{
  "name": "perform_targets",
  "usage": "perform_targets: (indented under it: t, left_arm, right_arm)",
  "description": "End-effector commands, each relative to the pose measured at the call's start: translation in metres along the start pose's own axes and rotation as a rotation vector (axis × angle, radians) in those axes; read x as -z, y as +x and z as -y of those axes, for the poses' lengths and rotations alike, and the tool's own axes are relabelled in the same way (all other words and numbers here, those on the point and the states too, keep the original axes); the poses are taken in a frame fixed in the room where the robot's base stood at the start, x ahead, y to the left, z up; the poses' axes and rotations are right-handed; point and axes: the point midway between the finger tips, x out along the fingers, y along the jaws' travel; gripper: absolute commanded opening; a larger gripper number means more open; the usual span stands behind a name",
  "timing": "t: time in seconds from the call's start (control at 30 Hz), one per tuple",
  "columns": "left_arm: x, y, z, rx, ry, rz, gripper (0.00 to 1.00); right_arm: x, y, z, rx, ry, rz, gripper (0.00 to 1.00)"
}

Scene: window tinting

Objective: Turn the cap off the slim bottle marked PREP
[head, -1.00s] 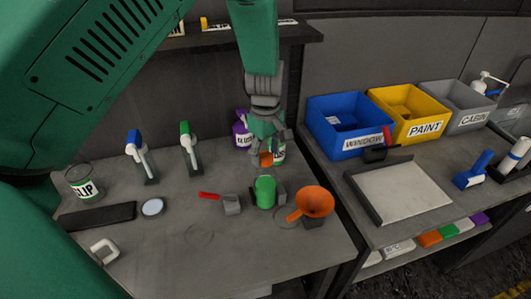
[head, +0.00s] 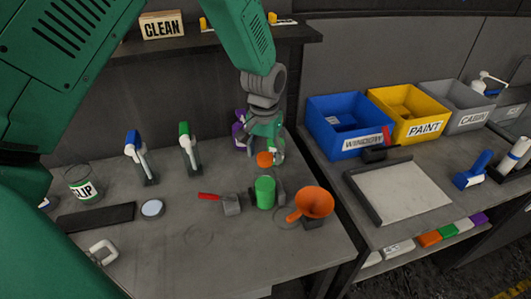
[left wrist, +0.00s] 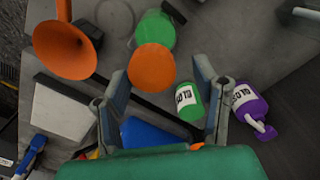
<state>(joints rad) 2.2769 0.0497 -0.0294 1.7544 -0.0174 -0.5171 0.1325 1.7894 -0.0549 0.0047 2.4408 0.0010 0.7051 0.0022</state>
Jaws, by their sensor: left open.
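No label reading PREP is legible in either view. A round orange cap (head: 265,159) stands under my left gripper (head: 268,150) towards the back of the left bench. In the left wrist view the orange cap (left wrist: 152,66) shows from above between the open fingers (left wrist: 160,74), nearer the left one, with no clear contact. The body under it is hidden. A green bottle (left wrist: 187,103) with a white label stands close by the right finger. A purple bottle (left wrist: 250,110) with a spout is beyond it. My right gripper is not in view.
A green cylinder (head: 264,193), an orange funnel (head: 314,202) and a red-handled tool (head: 228,203) are in front of the gripper. Two spray-type tools (head: 188,150) stand left. A blue bin (head: 348,122) is on the right bench.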

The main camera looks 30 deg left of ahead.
Motion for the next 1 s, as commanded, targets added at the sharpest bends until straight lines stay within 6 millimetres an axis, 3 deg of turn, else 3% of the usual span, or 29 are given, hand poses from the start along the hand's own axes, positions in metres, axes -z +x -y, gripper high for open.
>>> perform_targets:
  t: [0.17, 0.3, 0.33, 0.53, 0.9, 1.0]
  left_arm:
    - [-0.0001, 0.0000, 0.0000, 0.000, 0.000, 0.000, 0.51]
    - [-0.0001, 0.0000, 0.0001, 0.000, -0.002, 0.001, 0.02]
    - [-0.0001, 0.0000, 0.0001, 0.000, -0.002, 0.001, 0.00]
    - [-0.0002, 0.0001, 0.0004, 0.003, -0.117, 0.001, 0.00]
    - [0.0005, 0.0002, -0.0002, 0.003, -0.974, -0.004, 0.00]
    - [0.0008, 0.0002, -0.0004, 0.001, -1.129, -0.003, 0.00]
  right_arm:
    - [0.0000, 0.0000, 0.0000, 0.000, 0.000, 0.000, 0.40]
    - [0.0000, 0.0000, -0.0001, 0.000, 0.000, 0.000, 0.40]
    - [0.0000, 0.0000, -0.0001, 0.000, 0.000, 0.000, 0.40]
    - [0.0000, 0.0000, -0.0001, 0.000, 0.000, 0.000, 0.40]
    - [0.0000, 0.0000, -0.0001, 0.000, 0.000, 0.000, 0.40]
    - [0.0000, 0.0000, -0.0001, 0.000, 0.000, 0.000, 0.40]
